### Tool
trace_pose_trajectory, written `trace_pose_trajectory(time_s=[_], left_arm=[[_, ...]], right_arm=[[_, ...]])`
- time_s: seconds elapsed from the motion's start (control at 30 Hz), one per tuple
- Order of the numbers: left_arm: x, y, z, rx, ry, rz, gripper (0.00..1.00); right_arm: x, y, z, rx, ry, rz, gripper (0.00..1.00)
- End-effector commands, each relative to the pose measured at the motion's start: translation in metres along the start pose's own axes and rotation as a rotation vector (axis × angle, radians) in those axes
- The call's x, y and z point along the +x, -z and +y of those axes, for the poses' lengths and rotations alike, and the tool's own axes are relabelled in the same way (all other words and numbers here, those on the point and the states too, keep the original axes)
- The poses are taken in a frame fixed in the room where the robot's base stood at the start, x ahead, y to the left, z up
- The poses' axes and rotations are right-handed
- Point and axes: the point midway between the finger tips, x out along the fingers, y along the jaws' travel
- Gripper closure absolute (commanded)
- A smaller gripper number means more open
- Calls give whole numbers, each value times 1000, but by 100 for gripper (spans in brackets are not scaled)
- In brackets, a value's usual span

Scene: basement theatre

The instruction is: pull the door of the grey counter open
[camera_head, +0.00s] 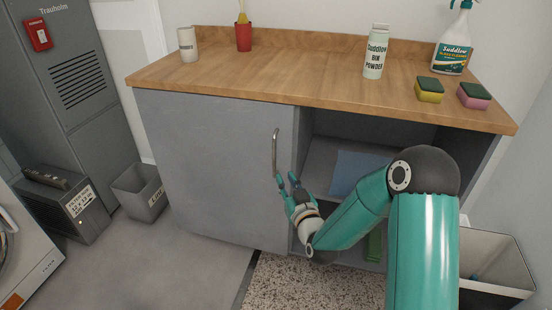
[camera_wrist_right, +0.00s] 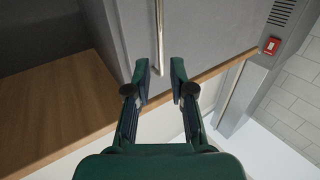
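The grey counter (camera_head: 215,185) has a wooden top, and its grey door (camera_head: 205,165) covers the left half and looks closed. A vertical metal bar handle (camera_head: 275,152) sits near the door's right edge. My right gripper (camera_head: 286,180) is in front of the door, by the handle's lower end. In the right wrist view the gripper (camera_wrist_right: 160,78) is open, and the handle (camera_wrist_right: 159,35) reaches down toward the gap between its fingertips. I cannot tell whether a finger touches it. My left gripper is not in view.
The counter's right half is an open shelf holding a blue item (camera_head: 355,168). A white jar, red cup, bin powder (camera_head: 376,52), spray bottle and sponges stand on top. A small grey bin (camera_head: 140,192) and a heater-like box (camera_head: 65,205) stand left of the counter; floor before the door is clear.

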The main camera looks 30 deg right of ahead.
Motion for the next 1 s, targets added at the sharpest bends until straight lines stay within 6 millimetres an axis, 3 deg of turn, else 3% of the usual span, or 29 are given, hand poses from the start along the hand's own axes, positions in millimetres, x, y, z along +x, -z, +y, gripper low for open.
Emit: trace_pose_trajectory(time_s=[0.3, 0.5, 0.7, 1.0], left_arm=[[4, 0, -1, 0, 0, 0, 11], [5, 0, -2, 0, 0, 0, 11], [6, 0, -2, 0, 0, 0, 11], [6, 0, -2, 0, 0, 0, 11]], right_arm=[[70, -2, -1, 1, 1, 1, 77], [99, -1, -1, 1, 1, 0, 77], [111, -1, 0, 1, 1, -2, 77], [112, -1, 0, 2, 1, -2, 79]])
